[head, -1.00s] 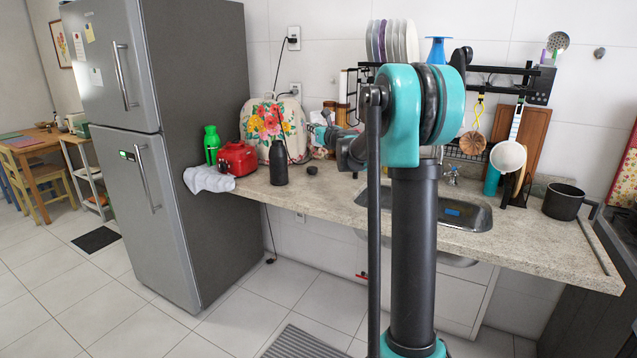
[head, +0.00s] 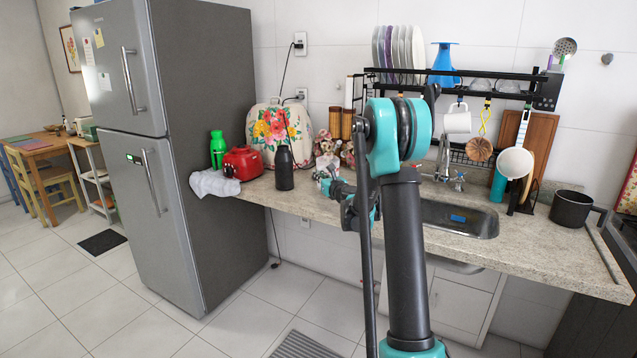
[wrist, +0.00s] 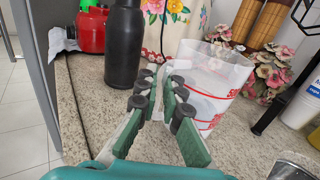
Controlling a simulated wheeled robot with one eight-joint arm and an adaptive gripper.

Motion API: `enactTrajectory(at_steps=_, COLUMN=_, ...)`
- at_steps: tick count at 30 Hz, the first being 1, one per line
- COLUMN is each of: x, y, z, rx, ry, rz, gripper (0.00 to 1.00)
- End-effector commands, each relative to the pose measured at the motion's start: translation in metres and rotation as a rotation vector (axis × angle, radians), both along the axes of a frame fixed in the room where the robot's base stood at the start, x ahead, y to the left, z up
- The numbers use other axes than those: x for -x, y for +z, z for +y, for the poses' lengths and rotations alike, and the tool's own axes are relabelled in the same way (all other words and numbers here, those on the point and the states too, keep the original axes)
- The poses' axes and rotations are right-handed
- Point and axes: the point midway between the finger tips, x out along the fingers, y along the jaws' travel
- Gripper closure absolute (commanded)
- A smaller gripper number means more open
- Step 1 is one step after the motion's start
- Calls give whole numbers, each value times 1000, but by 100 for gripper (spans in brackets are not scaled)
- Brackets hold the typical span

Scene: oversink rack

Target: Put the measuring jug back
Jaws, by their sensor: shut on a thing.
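The measuring jug (wrist: 222,72) is clear plastic with red markings and shows right of centre in the wrist view, close to the counter. My gripper (wrist: 160,78) has its green-and-black fingers closed together at the jug's left side, apparently on its handle. The fingers partly cover the handle, so the exact grip is hard to see. In the head view my gripper (head: 328,184) is low over the counter, left of the sink, and I cannot clearly make out the jug there.
A dark bottle (head: 284,168), red appliance (head: 242,162) and floral-covered item (head: 277,132) stand left on the counter (head: 330,208). Flower ornaments (wrist: 265,82) are behind the jug. The rack (head: 470,85) with plates and a blue jug-like vessel (head: 443,66) stands above the sink (head: 455,216).

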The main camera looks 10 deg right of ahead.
Motion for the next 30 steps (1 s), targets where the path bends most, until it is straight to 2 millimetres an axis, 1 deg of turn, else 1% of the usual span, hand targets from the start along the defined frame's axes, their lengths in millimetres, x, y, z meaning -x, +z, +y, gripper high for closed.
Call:
enactTrajectory(at_steps=3, x=0, y=-18, z=0, rx=0, ry=0, rz=0, gripper=100)
enactTrajectory(at_steps=6, x=0, y=-26, z=0, rx=0, ry=0, rz=0, gripper=100)
enactTrajectory(at_steps=16, x=0, y=-29, z=0, rx=0, ry=0, rz=0, gripper=100)
enactTrajectory(at_steps=17, x=0, y=-29, z=0, rx=0, ry=0, rz=0, gripper=91)
enactTrajectory(at_steps=21, x=0, y=-29, z=0, rx=0, ry=0, rz=0, gripper=74)
enactTrajectory(at_steps=30, x=0, y=-28, z=0, rx=0, ry=0, rz=0, gripper=73)
